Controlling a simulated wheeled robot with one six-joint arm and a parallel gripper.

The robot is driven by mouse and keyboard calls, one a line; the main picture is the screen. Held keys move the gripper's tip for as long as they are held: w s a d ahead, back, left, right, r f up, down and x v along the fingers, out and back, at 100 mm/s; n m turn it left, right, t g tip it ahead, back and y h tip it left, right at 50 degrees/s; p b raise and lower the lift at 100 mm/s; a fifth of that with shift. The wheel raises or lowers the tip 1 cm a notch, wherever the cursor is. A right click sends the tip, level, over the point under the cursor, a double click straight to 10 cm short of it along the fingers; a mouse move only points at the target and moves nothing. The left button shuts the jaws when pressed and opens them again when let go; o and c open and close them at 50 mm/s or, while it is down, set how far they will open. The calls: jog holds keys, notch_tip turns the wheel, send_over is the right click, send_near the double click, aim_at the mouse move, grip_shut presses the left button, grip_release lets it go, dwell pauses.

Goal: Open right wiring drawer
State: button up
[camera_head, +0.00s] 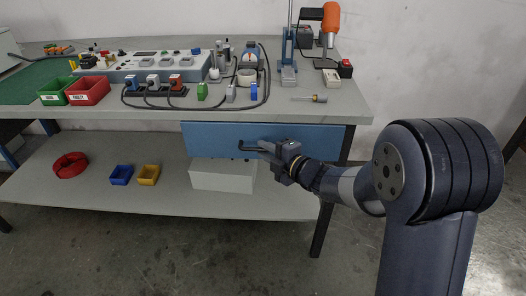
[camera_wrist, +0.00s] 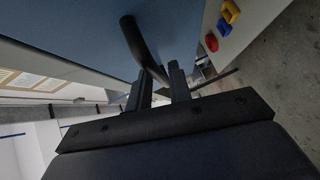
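The right wiring drawer has a blue front (camera_head: 215,132) under the right part of the workbench, and it looks closed. Its blue face (camera_wrist: 85,30) fills the upper left of the wrist view. A dark bar handle (camera_wrist: 132,35) stands out from that face and runs down towards my fingers. My gripper (camera_head: 264,147) is at the drawer front, by the handle. In the wrist view my gripper (camera_wrist: 160,72) has its two fingers apart, with the handle's near end at the gap between the tips. Whether they touch it is hidden.
The workbench top (camera_head: 330,107) carries a control panel, cables, bins and a screwdriver. A white box (camera_head: 222,178) stands on the lower shelf (camera_head: 100,195) below the drawer, with blue and yellow bins further left. The floor in front is clear.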

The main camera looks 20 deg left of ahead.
jog(key=shift+w+a+f, duration=0.1)
jog(key=shift+w+a, duration=0.25)
jog(key=shift+a, duration=0.25)
jog(key=shift+c, duration=0.4)
grip_shut()
